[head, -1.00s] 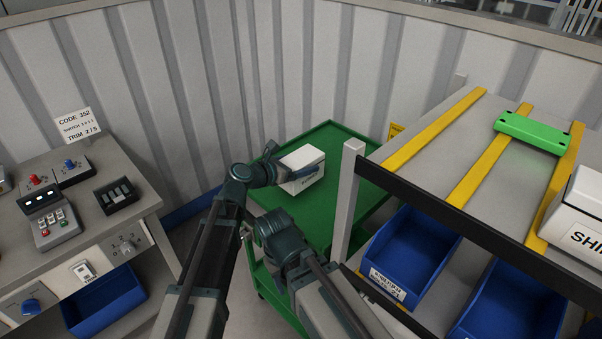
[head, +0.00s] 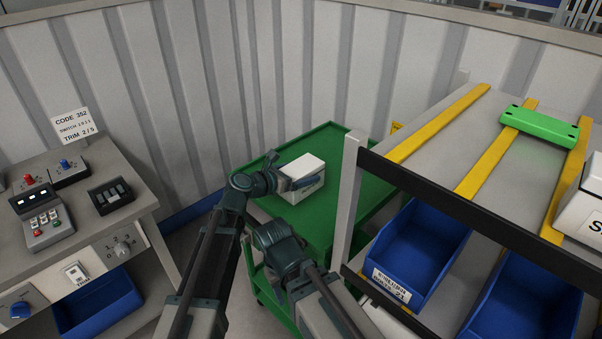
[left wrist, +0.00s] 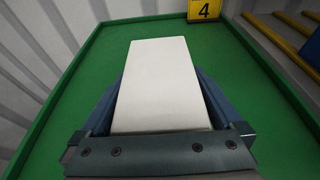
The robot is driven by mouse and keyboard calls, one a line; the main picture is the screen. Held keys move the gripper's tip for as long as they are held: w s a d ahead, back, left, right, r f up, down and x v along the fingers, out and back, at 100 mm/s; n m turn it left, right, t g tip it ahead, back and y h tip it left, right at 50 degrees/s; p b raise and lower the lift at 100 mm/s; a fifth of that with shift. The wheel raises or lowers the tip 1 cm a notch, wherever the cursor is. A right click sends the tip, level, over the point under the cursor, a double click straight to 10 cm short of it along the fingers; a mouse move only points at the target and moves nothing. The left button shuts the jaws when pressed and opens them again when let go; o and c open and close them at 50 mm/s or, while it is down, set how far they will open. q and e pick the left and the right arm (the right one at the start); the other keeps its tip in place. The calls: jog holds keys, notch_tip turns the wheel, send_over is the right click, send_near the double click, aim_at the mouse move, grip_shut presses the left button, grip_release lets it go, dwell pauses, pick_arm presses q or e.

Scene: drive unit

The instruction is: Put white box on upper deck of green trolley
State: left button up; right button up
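The white box (head: 303,166) is over the left part of the green trolley's upper deck (head: 345,148). I cannot tell if its underside touches the deck. My left gripper (head: 298,183) reaches it from the left, one finger across its near side. In the left wrist view the box (left wrist: 160,85) lies between the two fingers (left wrist: 160,95); whether they press on it is unclear. My right gripper (head: 275,238) is low in front of the trolley, its fingers mostly hidden.
A grey rack (head: 350,200) with blue bins (head: 420,250) and a green device (head: 540,124) stands close on the right. Another white box (head: 584,200) is on its top. A control bench (head: 140,203) is at left. A corrugated wall is behind. The deck right of the box is clear.

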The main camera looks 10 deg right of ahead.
pick_arm(q)
jog(key=shift+r, duration=0.2)
jog(key=p+v, duration=0.3)
jog(key=v, duration=0.9)
jog(key=shift+p, duration=0.4)
jog(key=shift+a, duration=0.1)
